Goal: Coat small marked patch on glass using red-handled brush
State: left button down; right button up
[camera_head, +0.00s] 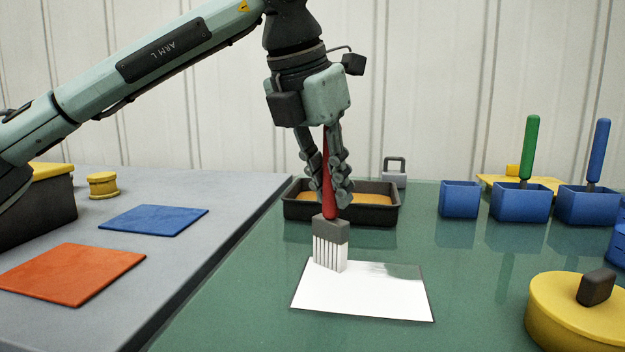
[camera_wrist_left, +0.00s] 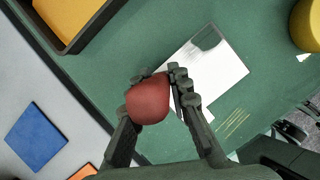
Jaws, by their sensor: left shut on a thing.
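My left gripper (camera_head: 327,195) is shut on the red handle of a brush (camera_head: 331,243), which hangs upright with its pale bristles down. In the left wrist view the rounded red handle end (camera_wrist_left: 148,102) sits between the fingers (camera_wrist_left: 160,95) and hides the bristles. The marked patch (camera_head: 375,298) is a dark-edged rectangle on the green glass (camera_head: 232,290). It is mostly white, with a greenish-grey area at its far right corner. The bristle tips are at its far left part; I cannot tell whether they touch. The patch also shows in the left wrist view (camera_wrist_left: 215,75). My right gripper is not in view.
A black tray (camera_head: 350,215) with amber contents stands behind the brush. Blue containers (camera_head: 520,205), two holding green- and blue-handled tools, stand back right. A yellow lidded tub (camera_head: 575,318) is front right. Blue (camera_head: 155,220) and orange (camera_head: 72,273) mats lie on the grey surface at left.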

pick_arm(q)
jog(key=s+d+p, duration=0.2)
jog(key=d, duration=1)
jog(key=shift+s+d, duration=0.25)
jog(key=shift+d, duration=0.1)
dwell(0.4)
